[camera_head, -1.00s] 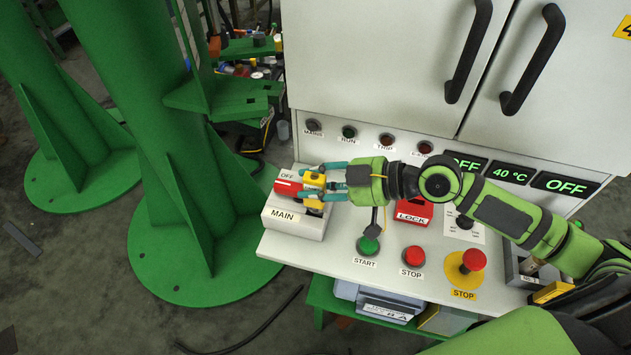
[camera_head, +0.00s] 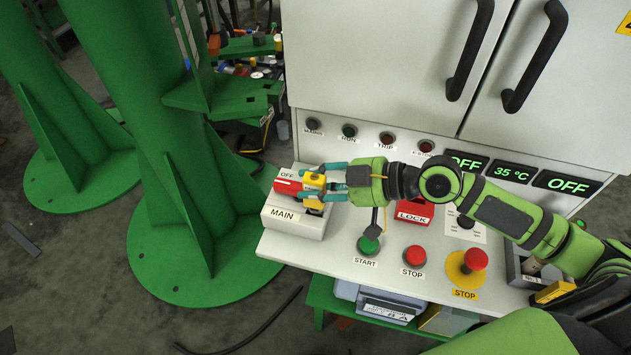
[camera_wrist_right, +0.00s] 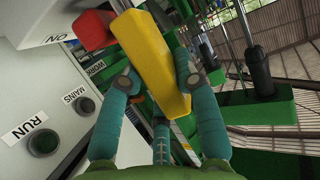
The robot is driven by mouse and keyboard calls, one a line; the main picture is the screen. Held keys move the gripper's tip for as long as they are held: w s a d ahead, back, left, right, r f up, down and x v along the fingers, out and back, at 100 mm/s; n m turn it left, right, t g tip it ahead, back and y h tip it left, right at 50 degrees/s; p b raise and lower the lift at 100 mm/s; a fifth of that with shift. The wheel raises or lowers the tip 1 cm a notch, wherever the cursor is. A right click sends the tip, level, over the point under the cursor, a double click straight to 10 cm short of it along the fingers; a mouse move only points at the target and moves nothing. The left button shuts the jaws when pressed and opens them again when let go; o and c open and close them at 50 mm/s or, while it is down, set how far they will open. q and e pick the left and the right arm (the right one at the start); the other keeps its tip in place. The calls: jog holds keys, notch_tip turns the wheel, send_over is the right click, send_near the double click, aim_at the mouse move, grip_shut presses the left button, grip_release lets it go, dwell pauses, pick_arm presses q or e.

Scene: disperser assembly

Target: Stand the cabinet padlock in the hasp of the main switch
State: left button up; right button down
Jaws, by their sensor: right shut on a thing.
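The main switch is a grey box (camera_head: 290,221) labelled MAIN at the left end of the panel. Its red handle (camera_head: 287,187) lies beside the OFF mark. The yellow padlock (camera_head: 315,183) is between the fingers of my right gripper (camera_head: 325,185), which is shut on it right at the handle. The padlock's yellow body also shows in the right wrist view (camera_wrist_right: 150,60), with the red handle (camera_wrist_right: 92,30) next to its upper end. I cannot tell whether the shackle is in the hasp; the fingers and body hide it. My left gripper is not in view.
START (camera_head: 368,246), STOP (camera_head: 413,257) and a red mushroom stop button (camera_head: 474,261) are on the panel below my right arm. A red LOCK box (camera_head: 415,211) sits behind them. A green column (camera_head: 170,130) stands close left of the panel.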

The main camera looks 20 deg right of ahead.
jog(key=shift+f+b, duration=0.8)
jog(key=shift+f, duration=0.05)
jog(key=c, duration=0.8)
grip_release()
jog(key=shift+c, duration=0.2)
jog(key=shift+f, duration=0.1)
jog(key=shift+s, duration=0.1)
jog(key=v, duration=1.2)
